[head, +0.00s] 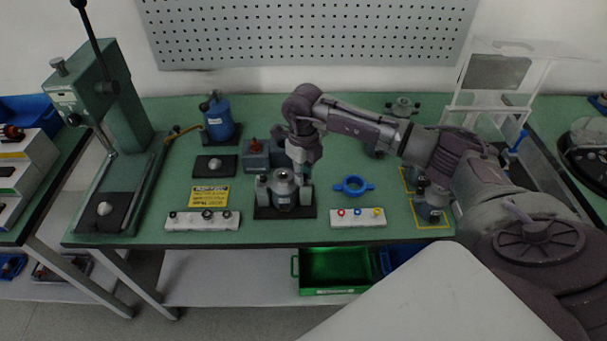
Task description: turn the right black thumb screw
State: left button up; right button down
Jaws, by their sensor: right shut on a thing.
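The stator fixture (284,190) stands on a black base plate near the front middle of the green table, with a grey metal body and posts at its sides. A dark screw top shows on its left post (263,181). My right gripper (304,171) reaches in from the right and points down over the fixture's right post. It is shut on the right black thumb screw, which is mostly hidden by the fingers. My left gripper is not in view.
A white strip with black knobs (202,221) lies left of the fixture. A blue bottle-like unit (217,118) and a green press (121,105) stand further left.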

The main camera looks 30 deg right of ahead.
jog(key=shift+m, duration=0.4)
jog(key=c, duration=1.1)
grip_release()
jog(key=shift+o, duration=0.2)
